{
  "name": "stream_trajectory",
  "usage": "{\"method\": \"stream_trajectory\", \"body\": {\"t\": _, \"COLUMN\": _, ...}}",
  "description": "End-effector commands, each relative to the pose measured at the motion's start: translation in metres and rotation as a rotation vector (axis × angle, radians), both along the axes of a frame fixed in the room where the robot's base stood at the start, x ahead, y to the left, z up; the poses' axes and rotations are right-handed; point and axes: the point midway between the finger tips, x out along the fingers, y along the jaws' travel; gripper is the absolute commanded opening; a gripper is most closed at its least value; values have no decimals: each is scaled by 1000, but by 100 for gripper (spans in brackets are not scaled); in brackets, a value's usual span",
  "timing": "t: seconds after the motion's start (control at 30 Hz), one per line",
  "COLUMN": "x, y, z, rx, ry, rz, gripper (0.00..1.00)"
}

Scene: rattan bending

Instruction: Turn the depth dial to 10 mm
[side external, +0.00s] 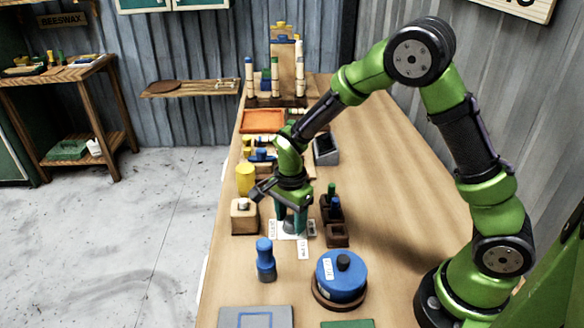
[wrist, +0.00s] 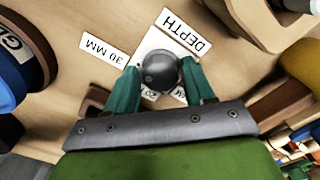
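The depth dial's round dark knob (wrist: 160,70) stands on a white plate in the wrist view, with a label reading DEPTH (wrist: 183,33) beside it. My gripper (wrist: 160,85) points down with one green finger on each side of the knob. The fingers are apart and very close to it; I cannot tell whether they touch it. In the side view my gripper (side external: 292,228) is low over the white plate, and its fingers hide the knob.
A wooden block with a pale knob (side external: 244,216) stands just left of my gripper. Dark wooden holders (side external: 336,235) stand to its right. A blue peg (side external: 265,262) and a blue round drum (side external: 341,277) stand in front. The table's right side is clear.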

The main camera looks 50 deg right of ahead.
Motion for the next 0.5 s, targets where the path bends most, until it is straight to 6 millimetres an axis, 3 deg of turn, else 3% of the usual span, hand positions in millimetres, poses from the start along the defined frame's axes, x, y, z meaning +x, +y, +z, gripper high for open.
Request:
{"method": "stream_trajectory", "body": {"t": 0.03, "x": 0, "y": 0, "z": 0, "rx": 0, "ry": 0, "rz": 0, "gripper": 45}}
{"method": "stream_trajectory", "body": {"t": 0.27, "x": 0, "y": 0, "z": 0, "rx": 0, "ry": 0, "rz": 0, "gripper": 11}}
{"method": "stream_trajectory", "body": {"t": 0.5, "x": 0, "y": 0, "z": 0, "rx": 0, "ry": 0, "rz": 22, "gripper": 11}}
